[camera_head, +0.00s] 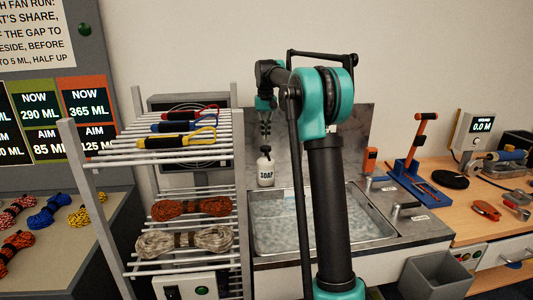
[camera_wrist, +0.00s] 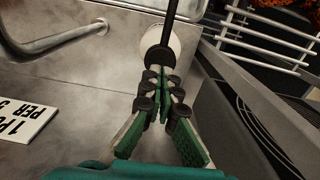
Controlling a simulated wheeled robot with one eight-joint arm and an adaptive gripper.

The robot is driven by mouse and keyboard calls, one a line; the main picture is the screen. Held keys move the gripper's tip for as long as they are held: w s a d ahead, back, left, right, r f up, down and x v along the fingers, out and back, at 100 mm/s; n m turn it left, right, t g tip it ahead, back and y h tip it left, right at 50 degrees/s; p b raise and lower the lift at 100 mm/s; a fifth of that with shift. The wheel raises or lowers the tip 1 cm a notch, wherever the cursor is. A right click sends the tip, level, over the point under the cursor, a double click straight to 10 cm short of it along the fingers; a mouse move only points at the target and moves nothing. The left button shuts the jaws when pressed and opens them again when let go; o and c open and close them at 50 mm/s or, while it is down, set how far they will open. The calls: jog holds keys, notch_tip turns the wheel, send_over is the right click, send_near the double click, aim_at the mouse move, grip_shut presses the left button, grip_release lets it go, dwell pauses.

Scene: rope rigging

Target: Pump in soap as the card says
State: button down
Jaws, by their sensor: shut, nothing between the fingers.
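A white soap bottle (camera_head: 265,172) labelled SOAP, with a dark pump head, stands at the sink's back left corner. It also shows in the wrist view (camera_wrist: 174,37), beyond my fingertips. My gripper (camera_head: 265,137) is shut and empty, pointing down just above the pump. In the wrist view my fingertips (camera_wrist: 162,76) are together and overlap the pump head, so I cannot tell whether they touch it. A white card (camera_wrist: 22,118) lies on the steel counter, partly cut off; it reads "1 P…" and "PER 5…". The metal sink (camera_head: 255,249) holds water.
A rack (camera_head: 242,232) with coloured tools and rope coils stands close left of the bottle. A metal faucet (camera_wrist: 60,42) is near the bottle. A board (camera_head: 37,75) carries NOW and AIM amounts in ML. A blue-and-orange lever tool (camera_head: 412,160) stands on the right.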

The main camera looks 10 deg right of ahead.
jog(key=shift+r, duration=2.2)
jog(key=shift+s, duration=0.1)
